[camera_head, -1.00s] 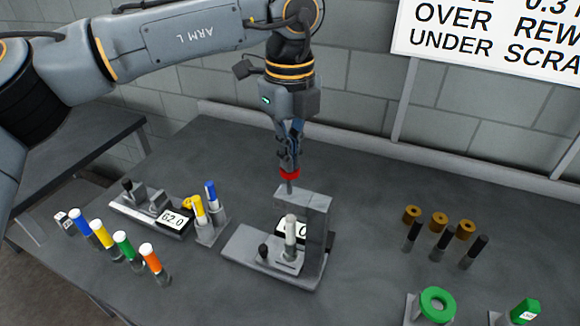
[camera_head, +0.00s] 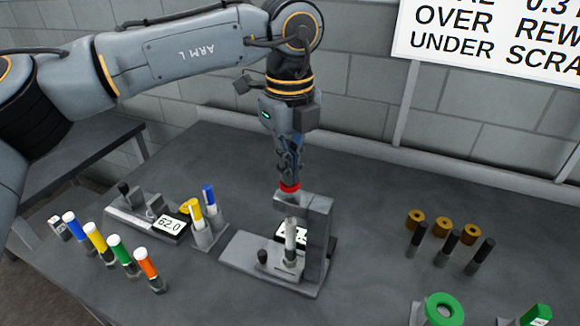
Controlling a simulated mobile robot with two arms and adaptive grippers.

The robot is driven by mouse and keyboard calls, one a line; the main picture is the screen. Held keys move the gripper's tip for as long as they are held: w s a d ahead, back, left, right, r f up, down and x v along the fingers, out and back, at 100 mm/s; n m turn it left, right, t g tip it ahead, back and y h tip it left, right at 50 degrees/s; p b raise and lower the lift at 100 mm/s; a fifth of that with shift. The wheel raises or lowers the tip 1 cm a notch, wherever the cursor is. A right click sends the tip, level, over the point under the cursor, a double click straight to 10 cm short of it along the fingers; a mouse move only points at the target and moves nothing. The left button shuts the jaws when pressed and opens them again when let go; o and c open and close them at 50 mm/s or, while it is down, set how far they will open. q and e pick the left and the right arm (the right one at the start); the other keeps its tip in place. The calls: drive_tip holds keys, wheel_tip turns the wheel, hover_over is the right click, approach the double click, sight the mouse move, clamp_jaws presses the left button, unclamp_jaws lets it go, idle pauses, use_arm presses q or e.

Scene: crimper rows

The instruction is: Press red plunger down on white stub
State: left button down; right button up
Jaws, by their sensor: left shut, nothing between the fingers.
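The red plunger (camera_head: 290,187) sits on top of the grey press frame (camera_head: 318,236), and its shaft below the cap is now hidden. My left gripper (camera_head: 290,178) points straight down with its fingers shut and empty, at the red cap and seemingly touching it. The white stub (camera_head: 291,240) stands upright on the press base under the frame's overhang. Its top is at or just under the overhang; I cannot tell whether the plunger touches it. My right gripper is not in view.
A display (camera_head: 170,224) reading 62.0 stands on a fixture to the left, beside a holder with yellow and blue pieces (camera_head: 208,196). Black-topped posts (camera_head: 448,245), brown rings (camera_head: 443,220) and a green ring (camera_head: 443,309) are at right.

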use_arm(q)
wheel_tip(320, 180, up, 9)
drive_tip(key=p, duration=0.5)
idle(0.7)
idle(0.4)
